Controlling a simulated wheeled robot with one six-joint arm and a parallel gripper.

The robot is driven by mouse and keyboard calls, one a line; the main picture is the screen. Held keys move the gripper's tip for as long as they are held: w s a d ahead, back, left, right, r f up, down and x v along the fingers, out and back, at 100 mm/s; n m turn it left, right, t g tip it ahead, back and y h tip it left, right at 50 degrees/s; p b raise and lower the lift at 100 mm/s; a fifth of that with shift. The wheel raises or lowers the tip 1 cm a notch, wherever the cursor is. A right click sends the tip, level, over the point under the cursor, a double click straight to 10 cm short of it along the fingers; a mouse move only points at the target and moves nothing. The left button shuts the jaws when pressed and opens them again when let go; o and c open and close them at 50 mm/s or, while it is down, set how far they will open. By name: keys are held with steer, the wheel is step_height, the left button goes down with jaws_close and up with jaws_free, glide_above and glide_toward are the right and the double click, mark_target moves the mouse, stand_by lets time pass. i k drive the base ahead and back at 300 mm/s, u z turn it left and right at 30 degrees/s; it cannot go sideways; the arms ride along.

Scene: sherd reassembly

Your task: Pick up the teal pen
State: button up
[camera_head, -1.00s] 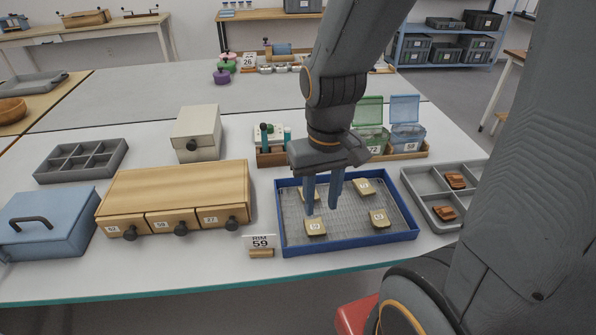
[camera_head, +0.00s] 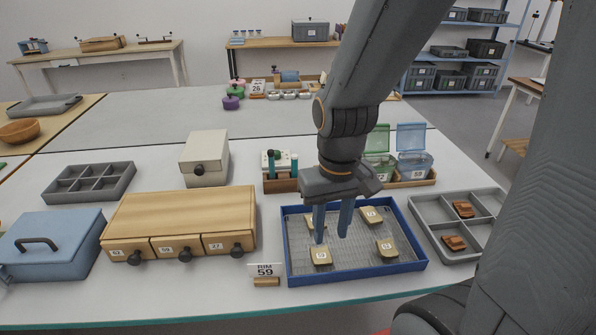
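Teal upright pieces (camera_head: 294,163) stand in a small brown wooden holder (camera_head: 283,186) behind the blue tray. They are small in view, and I cannot tell for sure which is the teal pen. White items stand among them. My gripper (camera_head: 332,235) points down over the blue tray, in front of and to the right of the holder. Its two fingers are apart with nothing seen between them. The gripper partly hides one tan sherd (camera_head: 309,220) in the tray.
The blue tray (camera_head: 287,262) holds several numbered tan sherds. A "RIM 59" card (camera_head: 265,270) stands at its left. A grey tray (camera_head: 432,243) holds brown sherds.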

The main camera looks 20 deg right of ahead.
mark_target(293, 158)
steer(key=z, duration=2.25)
steer(key=k, duration=1.35)
steer(key=u, duration=2)
steer(key=i, duration=1)
steer(key=u, duration=0.05)
